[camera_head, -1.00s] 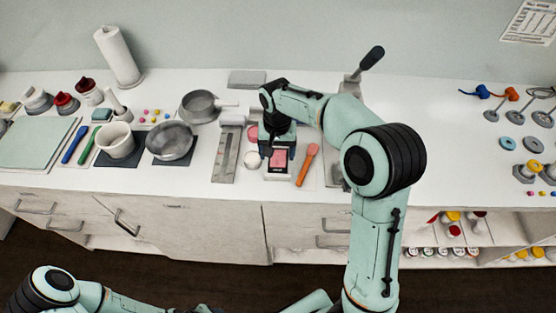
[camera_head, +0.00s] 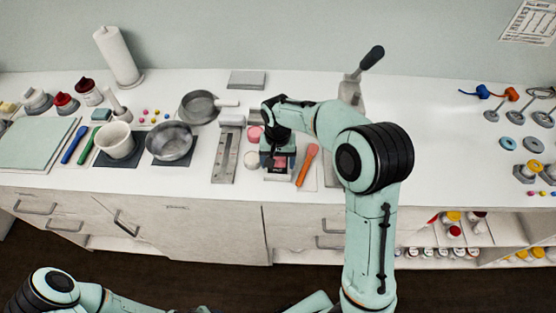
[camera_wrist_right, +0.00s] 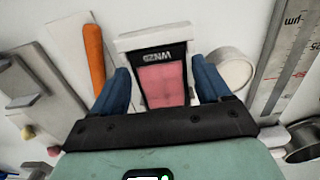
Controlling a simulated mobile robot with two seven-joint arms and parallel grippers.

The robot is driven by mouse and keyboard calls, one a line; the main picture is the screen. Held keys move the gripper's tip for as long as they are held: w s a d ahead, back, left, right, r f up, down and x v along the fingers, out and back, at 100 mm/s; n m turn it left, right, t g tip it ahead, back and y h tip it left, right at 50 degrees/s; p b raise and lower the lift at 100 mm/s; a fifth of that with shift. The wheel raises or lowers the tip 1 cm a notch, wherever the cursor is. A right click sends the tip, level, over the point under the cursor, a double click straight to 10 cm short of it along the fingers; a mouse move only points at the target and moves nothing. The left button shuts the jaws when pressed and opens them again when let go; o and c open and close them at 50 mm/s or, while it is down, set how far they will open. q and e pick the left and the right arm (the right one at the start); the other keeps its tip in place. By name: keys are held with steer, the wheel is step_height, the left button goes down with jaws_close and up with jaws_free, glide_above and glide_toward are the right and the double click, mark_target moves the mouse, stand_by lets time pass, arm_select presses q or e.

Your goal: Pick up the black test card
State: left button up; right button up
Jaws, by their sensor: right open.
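The black test card (camera_wrist_right: 162,84) has a pink patch and white lettering on its black border. It lies on a small white stand (camera_wrist_right: 153,36) on the counter. My right gripper (camera_wrist_right: 163,86) is open, with one blue finger to each side of the card. Gaps show between the fingers and the card's edges, and nothing is held. In the head view my right gripper (camera_head: 278,161) is over the stand and hides most of the card. My left arm shows at the bottom left, but its gripper is out of view.
An orange spatula (camera_head: 307,164) lies right of the stand. A steel gauge (camera_head: 226,156) lies to its left, with a small white round piece (camera_head: 251,159) between. A pink disc (camera_head: 255,133) is behind. A lever press (camera_head: 352,88) stands at the back right.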

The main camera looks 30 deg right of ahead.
stand_by(0.3)
steer(key=c, duration=0.8)
